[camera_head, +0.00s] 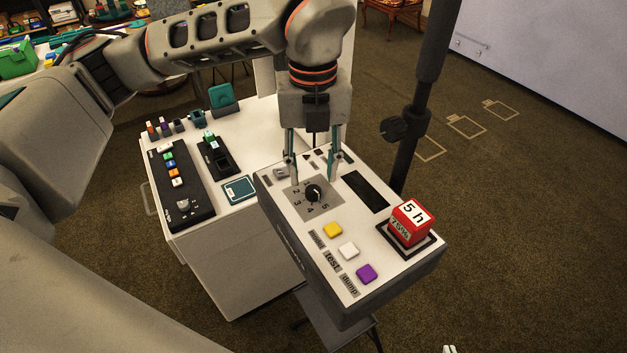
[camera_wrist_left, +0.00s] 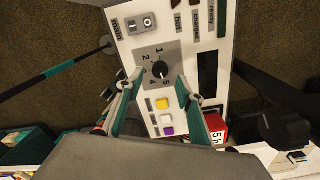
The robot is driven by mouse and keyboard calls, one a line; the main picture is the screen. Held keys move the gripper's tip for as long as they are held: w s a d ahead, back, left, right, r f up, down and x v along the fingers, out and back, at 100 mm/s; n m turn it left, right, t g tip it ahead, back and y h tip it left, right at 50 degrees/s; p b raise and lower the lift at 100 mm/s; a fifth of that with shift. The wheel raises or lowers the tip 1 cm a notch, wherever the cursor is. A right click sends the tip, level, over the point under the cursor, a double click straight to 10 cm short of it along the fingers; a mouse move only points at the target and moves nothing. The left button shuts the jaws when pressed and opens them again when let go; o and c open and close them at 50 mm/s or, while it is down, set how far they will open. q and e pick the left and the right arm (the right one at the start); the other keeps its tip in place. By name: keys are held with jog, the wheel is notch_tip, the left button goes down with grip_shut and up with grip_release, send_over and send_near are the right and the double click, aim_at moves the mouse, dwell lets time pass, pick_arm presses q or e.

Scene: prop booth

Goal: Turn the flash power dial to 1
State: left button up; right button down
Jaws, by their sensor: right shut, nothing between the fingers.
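The flash power dial is a black knob (camera_head: 314,192) on a grey square plate with numbers 1 to 5 around it, on the white-topped console (camera_head: 285,225). It also shows in the left wrist view (camera_wrist_left: 160,68), where a pale mark on it seems to point toward 5. My left gripper (camera_head: 311,178) points down over the console at the dial. Its fingers are open and apart, and in the left wrist view (camera_wrist_left: 158,79) they reach toward either side of the knob with nothing between them. Only a tip of my right gripper (camera_head: 450,349) shows at the bottom edge.
Yellow (camera_head: 333,230), white (camera_head: 348,250) and purple (camera_head: 366,273) buttons lie in front of the dial. A dark display (camera_head: 366,191) and a red block (camera_head: 410,222) are to the right. A black pole (camera_head: 411,150) stands behind. A switch panel (camera_head: 180,190) is on the left cabinet.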

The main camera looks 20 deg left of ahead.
aim_at(313, 188)
pick_arm(q)
jog(key=shift+f, duration=2.05)
grip_shut()
